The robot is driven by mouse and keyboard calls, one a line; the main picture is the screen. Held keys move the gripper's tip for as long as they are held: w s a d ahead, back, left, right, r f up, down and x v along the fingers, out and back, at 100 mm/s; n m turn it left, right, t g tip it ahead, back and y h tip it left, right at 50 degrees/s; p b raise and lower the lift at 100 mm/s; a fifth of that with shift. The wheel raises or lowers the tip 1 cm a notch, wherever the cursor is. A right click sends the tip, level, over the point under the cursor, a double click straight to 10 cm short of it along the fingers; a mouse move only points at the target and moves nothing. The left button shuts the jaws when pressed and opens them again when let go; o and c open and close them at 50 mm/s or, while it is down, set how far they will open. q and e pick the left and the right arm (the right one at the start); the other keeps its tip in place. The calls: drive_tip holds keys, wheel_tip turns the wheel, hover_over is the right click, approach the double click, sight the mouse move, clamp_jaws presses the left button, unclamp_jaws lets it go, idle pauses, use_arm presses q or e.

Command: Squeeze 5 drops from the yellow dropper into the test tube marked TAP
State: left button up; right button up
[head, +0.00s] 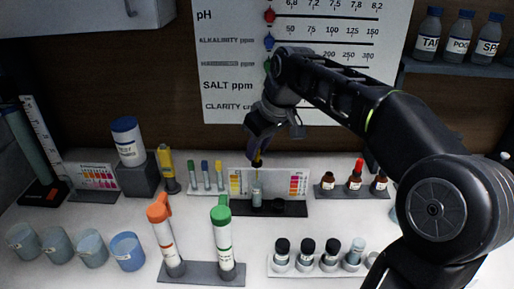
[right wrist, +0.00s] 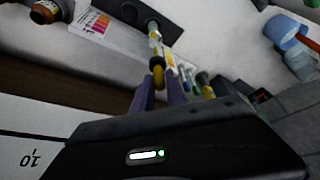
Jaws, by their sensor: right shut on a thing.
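My right gripper (head: 258,148) points down at the back of the white bench, shut on the yellow dropper (head: 257,159). In the right wrist view the dropper's yellow bulb (right wrist: 158,74) sits between the two fingertips. The dropper hangs over a small test tube (head: 257,192) that stands in a dark holder before a colour chart. The tube also shows in the right wrist view (right wrist: 154,38), in line with the dropper. I cannot tell whether the dropper tip is inside its mouth. No TAP mark is readable on this tube. My left gripper is not in view.
A small rack (head: 205,189) with several thin capped items stands just left of the tube. Small brown bottles (head: 354,181) stand right. Orange-capped (head: 165,238) and green-capped (head: 224,240) tubes stand in front. A bottle labelled TAP (head: 428,33) is on the upper-right shelf.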

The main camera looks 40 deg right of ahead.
drive_tip(key=shift+r, duration=0.15)
drive_tip(key=shift+c, duration=0.3)
drive_tip(key=shift+r+p, duration=2.15)
drive_tip(key=shift+r, duration=0.25)
drive_tip(key=shift+d, duration=0.1)
